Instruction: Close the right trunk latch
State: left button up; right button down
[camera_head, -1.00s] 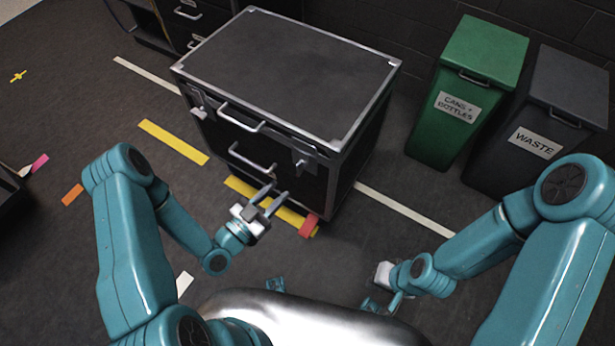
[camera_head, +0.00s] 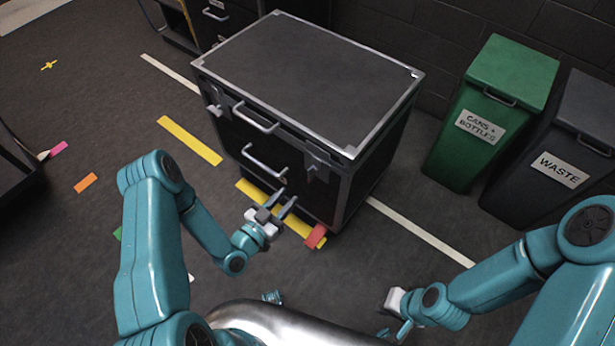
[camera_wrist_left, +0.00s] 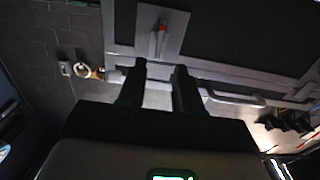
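A black trunk (camera_head: 300,75) with silver edges stands upright with its lid down. Its right latch (camera_head: 317,168) is on the front face near the right corner; whether it is fastened is too small to tell. In the left wrist view, a latch plate with a red mark (camera_wrist_left: 160,42) lies beyond the fingertips. My left gripper (camera_head: 288,197) is in front of the trunk, below and left of the right latch. Its two fingers (camera_wrist_left: 158,75) are apart with nothing between them. My right gripper (camera_head: 395,302) is low at the right, away from the trunk; its fingers are unclear.
The trunk's left latch (camera_head: 215,110) and two front handles (camera_head: 256,118) are left of the right latch. A green bin (camera_head: 490,110) and a dark waste bin (camera_head: 560,160) stand at the right.

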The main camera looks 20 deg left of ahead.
aim_at(308, 176)
pick_arm(q)
jog(key=x, duration=0.9)
jog(key=shift+w+d, duration=0.15)
jog(key=shift+w, duration=0.15)
grip_shut()
